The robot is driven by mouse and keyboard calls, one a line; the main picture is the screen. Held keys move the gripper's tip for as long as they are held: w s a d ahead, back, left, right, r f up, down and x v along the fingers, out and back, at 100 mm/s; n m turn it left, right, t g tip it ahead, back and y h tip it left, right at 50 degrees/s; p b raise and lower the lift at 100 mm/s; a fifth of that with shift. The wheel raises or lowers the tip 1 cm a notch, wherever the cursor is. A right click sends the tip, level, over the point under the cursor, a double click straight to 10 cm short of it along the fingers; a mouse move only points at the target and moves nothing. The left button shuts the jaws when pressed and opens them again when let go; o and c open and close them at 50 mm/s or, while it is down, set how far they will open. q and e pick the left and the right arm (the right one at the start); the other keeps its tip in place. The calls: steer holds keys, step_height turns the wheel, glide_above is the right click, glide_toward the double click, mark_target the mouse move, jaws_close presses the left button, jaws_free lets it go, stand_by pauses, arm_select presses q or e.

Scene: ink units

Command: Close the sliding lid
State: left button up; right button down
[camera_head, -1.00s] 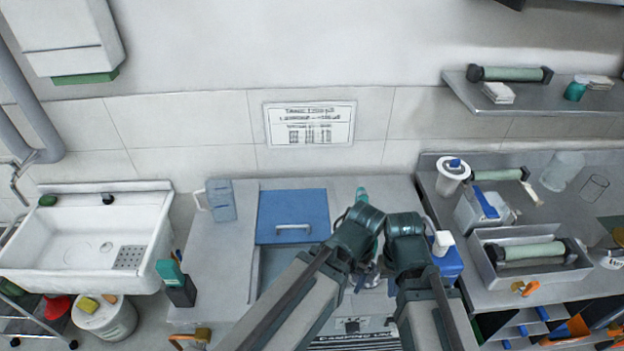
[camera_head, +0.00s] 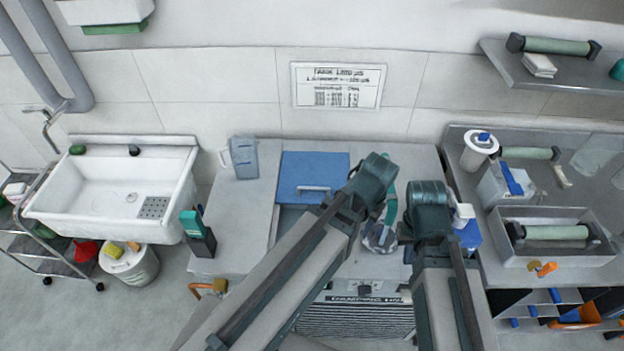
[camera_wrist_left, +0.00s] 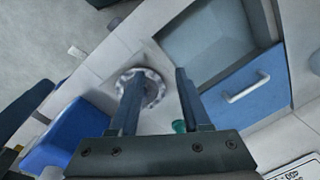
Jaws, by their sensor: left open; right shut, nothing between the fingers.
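The blue sliding lid (camera_head: 313,172), with a pale bar handle (camera_head: 314,189), covers the far part of a recess in the counter. The open near part (camera_head: 287,218) shows in front of it, partly hidden by my left arm. In the left wrist view the lid (camera_wrist_left: 262,85), its handle (camera_wrist_left: 248,88) and the open recess (camera_wrist_left: 205,42) lie right of my left gripper (camera_wrist_left: 157,75). That gripper is open and empty, apart from the handle. In the head view my left fingers are hidden. My right gripper (camera_head: 407,235) is shut and empty, right of the lid.
A clear jug (camera_head: 244,158) stands left of the lid. A round glassy item (camera_head: 380,238) and a blue container (camera_head: 469,236) are right of it. A sink (camera_head: 120,190) is at left; a tray with a green roller (camera_head: 556,233) is at right.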

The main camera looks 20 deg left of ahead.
arm_select(q)
steer(key=w+a+n, duration=0.1)
steer(key=w+a, duration=0.2)
steer(key=w, duration=0.1)
steer(key=w+a+n+t, duration=0.1)
steer(key=w+a, duration=0.3)
steer(key=w+a+n, duration=0.2)
steer(key=w+a, duration=0.2)
steer(key=shift+a+t, duration=0.2)
steer(key=shift+t, duration=0.2)
jaws_close()
steer(key=n+t, duration=0.1)
steer(key=n, duration=0.2)
glide_toward(310, 179)
steer(key=b+x, duration=0.5)
steer(key=b, duration=0.5)
steer(key=shift+s+f, duration=0.1)
steer(key=shift+f, duration=0.2)
steer(key=s, duration=0.2)
steer(key=s+d+r, duration=0.1)
steer(key=shift+s+d+r+p, duration=0.1)
steer(key=shift+s+p, duration=0.15)
steer(key=shift+p, duration=0.15)
steer(key=shift+s+d, duration=0.1)
steer(key=shift+s, duration=0.1)
steer(key=shift+w, duration=0.1)
